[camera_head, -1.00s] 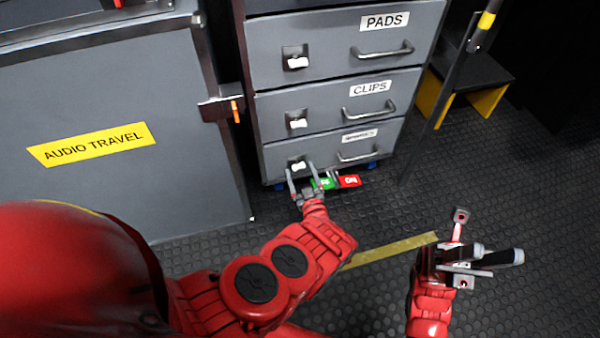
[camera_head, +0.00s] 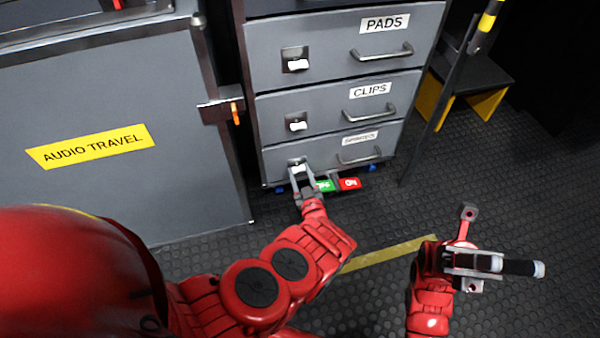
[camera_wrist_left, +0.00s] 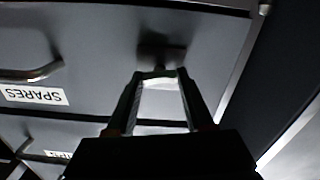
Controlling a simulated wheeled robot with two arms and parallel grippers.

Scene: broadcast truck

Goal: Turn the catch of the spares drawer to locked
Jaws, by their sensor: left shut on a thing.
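The spares drawer (camera_head: 335,148) is the lowest drawer of the grey cabinet and looks closed. Its label is small in the head view but reads SPARES, upside down, in the left wrist view (camera_wrist_left: 35,94). My left gripper (camera_head: 298,168) is shut on this knob, with a fingertip on either side. My right gripper (camera_head: 500,264) hangs over the floor at right, away from the cabinet; its jaw opening is unclear.
The PADS drawer (camera_head: 335,60) and CLIPS drawer (camera_head: 325,115) above have pale catches and bar handles. The AUDIO TRAVEL case (camera_head: 170,190) stands close at left. A yellow-sided step (camera_head: 480,75) is behind right.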

